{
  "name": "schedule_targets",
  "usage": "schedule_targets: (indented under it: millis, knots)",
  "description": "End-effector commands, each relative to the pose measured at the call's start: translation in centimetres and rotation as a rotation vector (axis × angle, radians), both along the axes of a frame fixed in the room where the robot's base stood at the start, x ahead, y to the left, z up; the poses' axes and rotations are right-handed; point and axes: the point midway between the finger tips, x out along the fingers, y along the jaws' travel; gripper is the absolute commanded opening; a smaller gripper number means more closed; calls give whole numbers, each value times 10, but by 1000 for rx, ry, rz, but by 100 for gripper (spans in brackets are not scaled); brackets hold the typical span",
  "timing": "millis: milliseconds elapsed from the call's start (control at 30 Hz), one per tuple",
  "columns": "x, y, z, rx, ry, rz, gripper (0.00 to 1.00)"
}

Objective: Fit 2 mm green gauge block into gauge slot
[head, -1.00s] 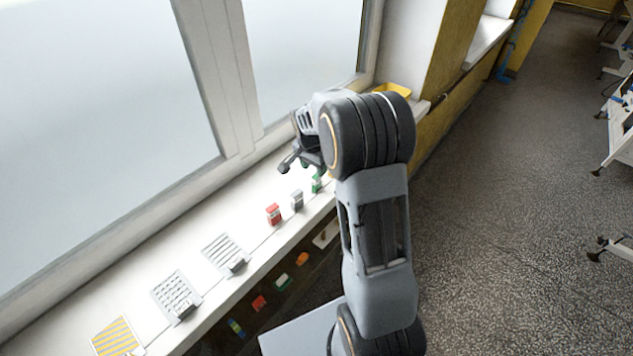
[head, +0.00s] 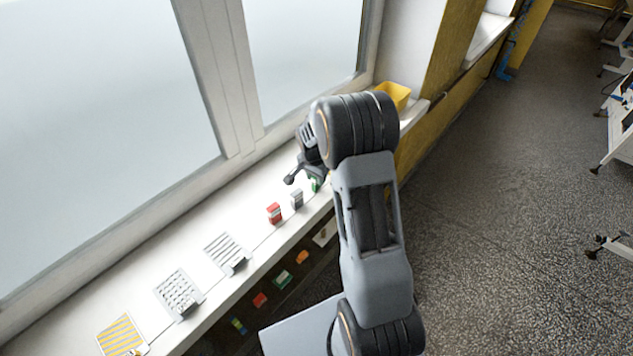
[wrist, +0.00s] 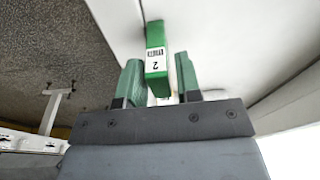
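The green gauge block (head: 314,184) stands on the white sill, partly hidden by my gripper (head: 305,179) in the head view. In the wrist view the green block (wrist: 156,60) has a white label with a 2 and sits between the two green-padded fingers of my gripper (wrist: 160,82). The fingers are apart, with a gap on the right of the block; contact on the left cannot be told. I cannot make out the gauge slot for certain.
On the sill (head: 150,270) stand a grey block (head: 296,199) and a red block (head: 274,213), left of the green one. Farther left lie a slatted plate (head: 224,250), a perforated plate (head: 177,289) and a yellow-striped plate (head: 119,336). A yellow bin (head: 397,93) stands behind my arm.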

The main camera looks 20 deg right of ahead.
Motion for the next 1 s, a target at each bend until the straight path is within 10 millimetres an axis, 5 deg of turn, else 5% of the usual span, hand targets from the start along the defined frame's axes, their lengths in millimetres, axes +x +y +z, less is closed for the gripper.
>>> schedule_targets:
  millis: [333,733,1000]
  knots:
    - [0,0,0,0,0,0,0]
    - [1,0,5,0,-1,0,0]
    - [-4,0,38,-1,-6,0,0]
